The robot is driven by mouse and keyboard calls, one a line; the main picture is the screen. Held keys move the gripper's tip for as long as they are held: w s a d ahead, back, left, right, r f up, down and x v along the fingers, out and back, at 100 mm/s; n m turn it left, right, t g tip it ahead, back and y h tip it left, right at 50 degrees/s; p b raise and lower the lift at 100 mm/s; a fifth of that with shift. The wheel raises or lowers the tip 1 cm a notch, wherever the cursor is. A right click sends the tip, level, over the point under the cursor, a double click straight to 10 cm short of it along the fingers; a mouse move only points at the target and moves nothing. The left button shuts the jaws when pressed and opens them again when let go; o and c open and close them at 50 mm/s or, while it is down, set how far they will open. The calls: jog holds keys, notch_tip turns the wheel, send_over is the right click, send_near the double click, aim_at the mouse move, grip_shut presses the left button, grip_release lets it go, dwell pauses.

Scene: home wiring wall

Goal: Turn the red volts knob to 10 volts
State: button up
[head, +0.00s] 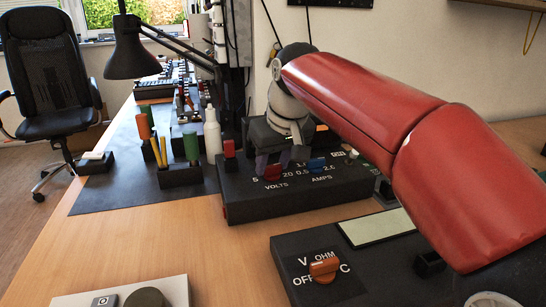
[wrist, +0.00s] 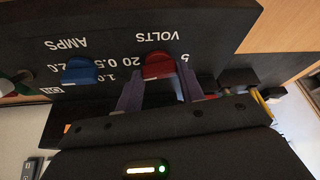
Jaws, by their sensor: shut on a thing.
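The red volts knob (head: 273,173) sits on the sloped face of a dark power supply box (head: 240,207), above the VOLTS label. It also shows in the wrist view (wrist: 158,65), upside down, with the numbers 5 and 20 near it. My gripper (head: 273,163) comes down from above with one purple-grey finger on each side of the knob, shut on it. In the wrist view my gripper (wrist: 158,82) also straddles the knob. The fingers hide part of the volts scale, and I cannot read which number the knob points to.
A blue amps knob (head: 317,164) sits close to the right of the red knob. A red switch (head: 229,148) stands at the box's left. A meter with an orange knob (head: 323,267) lies in front. A white bottle (head: 212,134) stands behind left.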

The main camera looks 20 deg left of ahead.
jog(key=n+g+p, duration=0.1)
jog(key=n, duration=0.1)
jog(key=n+g+y+p, duration=0.1)
jog(key=n, duration=0.2)
jog(key=shift+w+d+r, duration=0.1)
jog(key=shift+w, duration=0.05)
jog(key=n+g, duration=0.1)
jog(key=n, duration=0.2)
jog(key=n+g, duration=0.1)
jog(key=n, duration=0.2)
jog(key=shift+w, duration=0.2)
jog(key=n+g, duration=0.2)
jog(key=n, duration=0.3)
jog(key=shift+w, duration=0.1)
jog(key=n+h, duration=0.1)
jog(key=n, duration=0.1)
jog(key=n+g+h, duration=0.1)
jog(key=n, duration=0.2)
jog(key=shift+a, duration=0.2)
jog(key=shift+n, duration=0.3)
jog(key=o, duration=1)
